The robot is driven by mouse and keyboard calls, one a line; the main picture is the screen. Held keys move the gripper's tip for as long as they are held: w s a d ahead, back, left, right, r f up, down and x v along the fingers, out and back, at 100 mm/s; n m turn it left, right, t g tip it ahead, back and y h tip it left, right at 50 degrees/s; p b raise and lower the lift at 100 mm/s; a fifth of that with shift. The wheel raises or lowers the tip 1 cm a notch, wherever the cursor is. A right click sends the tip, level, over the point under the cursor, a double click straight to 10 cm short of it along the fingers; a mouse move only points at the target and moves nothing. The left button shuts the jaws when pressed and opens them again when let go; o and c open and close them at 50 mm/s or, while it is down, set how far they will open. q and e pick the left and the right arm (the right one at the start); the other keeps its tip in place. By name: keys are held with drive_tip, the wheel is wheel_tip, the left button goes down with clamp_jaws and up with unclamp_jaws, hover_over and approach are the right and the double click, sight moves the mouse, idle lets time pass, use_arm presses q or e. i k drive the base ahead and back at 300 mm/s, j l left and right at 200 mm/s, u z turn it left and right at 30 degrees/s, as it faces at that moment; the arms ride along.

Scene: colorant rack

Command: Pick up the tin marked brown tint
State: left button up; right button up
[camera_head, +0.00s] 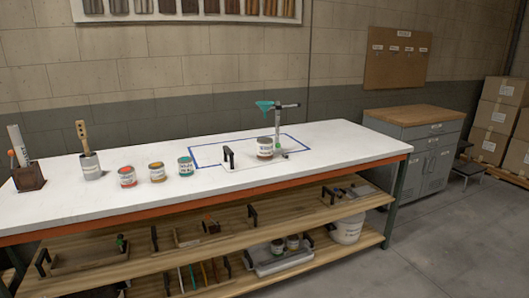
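Three small tins stand apart in a row on the left half of the white tabletop. They are a red-banded tin (127,177), a yellow-brown tin (157,172) and a green-banded tin (186,166). A larger white tin with a dark lower part (265,148) stands upright inside the blue outline. The labels are too small to read, so I cannot tell which tin is marked brown tint. Neither of my grippers is in view.
A stand with a green funnel (265,106) rises beside the larger tin, with a black handle (229,157) to its left. A grey cup with brushes (91,166) and a brown holder (29,178) are at far left.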

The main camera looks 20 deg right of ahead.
sight(264, 144)
drive_tip(key=i+z, duration=0.1)
drive_tip(key=i, duration=1.25)
